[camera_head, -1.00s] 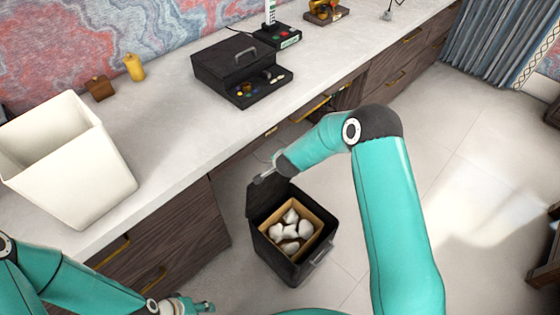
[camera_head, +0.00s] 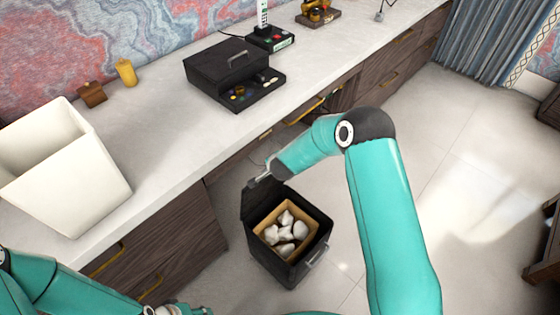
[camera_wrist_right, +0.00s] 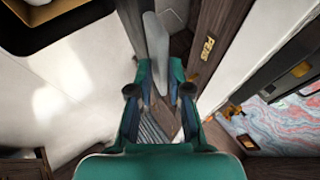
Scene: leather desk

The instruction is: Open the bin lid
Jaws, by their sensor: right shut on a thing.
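The black bin (camera_head: 283,268) stands on the floor, holding a tan inner box with several white lumps in it. Its lid (camera_head: 252,205) stands raised at the bin's left side, and the bin's mouth is uncovered. My right gripper (camera_head: 259,181) is at the lid's top edge, shut on it. In the right wrist view the fingers (camera_wrist_right: 160,95) close around a thin grey panel (camera_wrist_right: 155,45), which fits the lid seen edge-on. My left gripper (camera_head: 188,310) is cut off by the bottom edge, away from the bin; its jaws cannot be made out.
The wooden desk front (camera_head: 170,225) stands left of and behind the bin. On the desktop are a white open container (camera_head: 75,190), a black box with a handle (camera_head: 220,70), and two small jars. Clear floor (camera_head: 450,190) lies to the right.

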